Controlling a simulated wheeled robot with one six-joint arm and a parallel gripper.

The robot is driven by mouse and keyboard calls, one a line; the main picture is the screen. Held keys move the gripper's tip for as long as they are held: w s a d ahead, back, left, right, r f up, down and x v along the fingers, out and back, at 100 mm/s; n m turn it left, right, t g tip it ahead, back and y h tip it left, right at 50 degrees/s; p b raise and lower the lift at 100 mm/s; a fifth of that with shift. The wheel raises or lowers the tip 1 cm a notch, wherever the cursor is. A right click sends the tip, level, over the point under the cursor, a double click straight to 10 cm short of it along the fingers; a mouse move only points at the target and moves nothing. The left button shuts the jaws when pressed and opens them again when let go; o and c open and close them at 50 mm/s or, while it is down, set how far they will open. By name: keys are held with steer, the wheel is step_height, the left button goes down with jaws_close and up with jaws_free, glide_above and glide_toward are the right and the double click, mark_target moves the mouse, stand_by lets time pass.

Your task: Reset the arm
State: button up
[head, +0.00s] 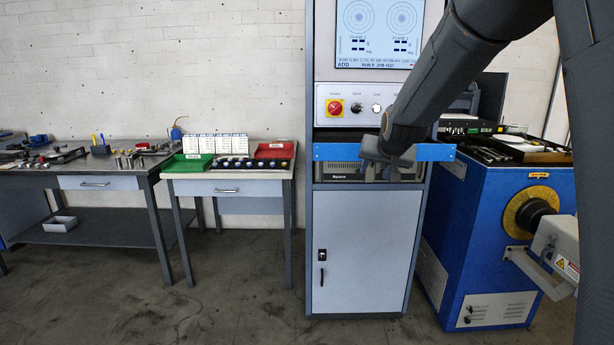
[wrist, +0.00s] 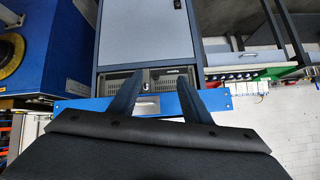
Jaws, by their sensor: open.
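My gripper (head: 393,172) is at the end of my arm, which reaches in from the upper right of the head view. It hangs in front of the blue bar (head: 338,152) across the grey cabinet (head: 357,240). In the wrist view my gripper (wrist: 157,85) has its two dark fingers spread apart with nothing between them. Behind the fingers are the blue bar (wrist: 222,103) and a dark recessed unit. Whether a finger touches the bar cannot be told.
The cabinet carries a screen (head: 380,32) and a red-yellow knob (head: 335,107). A blue machine (head: 480,220) stands at the right. A small table (head: 228,188) with green and red trays and a workbench (head: 120,181) stand at the left. The floor in front is clear.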

steer(key=s+f+n+g, duration=0.1)
steer(key=s+f+g, duration=0.2)
steer(key=s, duration=1.1)
steer(key=s+f+g, duration=0.3)
steer(key=s+f, duration=0.5)
steer(key=s, duration=0.6)
steer(key=s+f+n+g, duration=0.1)
steer(key=s+f+g, duration=0.3)
steer(key=s, duration=1)
steer(key=shift+f+n, duration=0.3)
steer(key=shift+f, duration=0.65)
steer(key=shift+w, duration=0.1)
